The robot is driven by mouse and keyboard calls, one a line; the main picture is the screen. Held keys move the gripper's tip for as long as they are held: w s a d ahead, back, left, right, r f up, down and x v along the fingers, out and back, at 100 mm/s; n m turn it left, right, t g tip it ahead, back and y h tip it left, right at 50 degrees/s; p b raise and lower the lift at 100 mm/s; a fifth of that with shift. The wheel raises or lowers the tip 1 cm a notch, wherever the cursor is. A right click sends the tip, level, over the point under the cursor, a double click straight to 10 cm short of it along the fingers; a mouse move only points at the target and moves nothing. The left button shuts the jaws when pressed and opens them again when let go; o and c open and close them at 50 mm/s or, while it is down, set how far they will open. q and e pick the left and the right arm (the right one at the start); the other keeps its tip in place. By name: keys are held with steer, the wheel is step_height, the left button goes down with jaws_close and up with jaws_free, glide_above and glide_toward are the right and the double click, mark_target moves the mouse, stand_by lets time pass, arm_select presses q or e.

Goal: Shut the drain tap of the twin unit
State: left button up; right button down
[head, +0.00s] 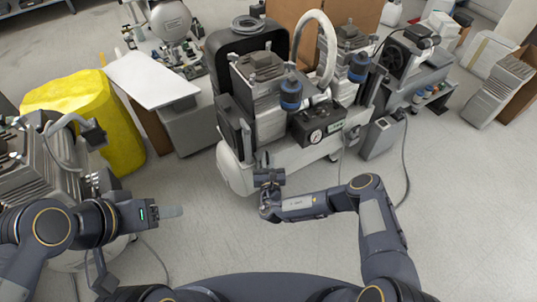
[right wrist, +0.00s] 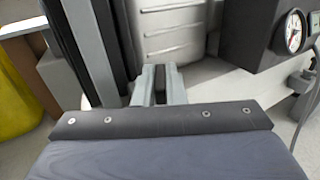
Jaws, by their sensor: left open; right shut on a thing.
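The twin unit (head: 305,100) stands in the middle of the head view, with two ribbed motor heads, blue filters and a white tank (head: 236,172) below. My right gripper (head: 264,162) is at the tank's near end, low down. In the right wrist view its two grey fingers (right wrist: 159,82) are close together against the unit, with a narrow dark gap between them. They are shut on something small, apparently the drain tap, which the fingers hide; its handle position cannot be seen. My left gripper (head: 172,212) is open and empty over the floor at the left.
A black box with a pressure gauge (head: 316,137) juts from the unit's front, right of my right gripper. A grey box (head: 383,137) with a cable stands right. The floor at right front is clear.

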steer(key=shift+s+a+f+m+h, duration=0.1)
steer(key=shift+a+m+h, duration=0.1)
steer(key=shift+m+h, duration=0.45)
steer(key=shift+f+m+h+b, duration=0.1)
steer(key=shift+m+h+b, duration=0.25)
steer(key=shift+h, duration=0.5)
steer(key=m+g+h+b, duration=0.1)
steer(key=m+h+b, duration=0.1)
steer(key=h+b, duration=0.1)
steer(key=m+g+h+b, duration=0.1)
steer(key=m+h+b, duration=0.1)
steer(key=h+b, duration=0.1)
steer(key=m+g+h+b, duration=0.1)
steer(key=m+h+b, duration=0.1)
steer(key=b, duration=0.3)
steer(key=shift+w+a+f+g+h, duration=0.15)
steer(key=shift+w+a+g+h, duration=0.1)
steer(key=shift+a+g+h, duration=0.25)
steer(key=shift+d+r+m+g+h+b, duration=0.1)
steer(key=shift+r+m+g+h+b, duration=0.2)
steer(key=shift+m+g+h+b, duration=0.6)
steer(key=shift+w, duration=0.1)
steer(key=c, duration=1.5)
jaws_free()
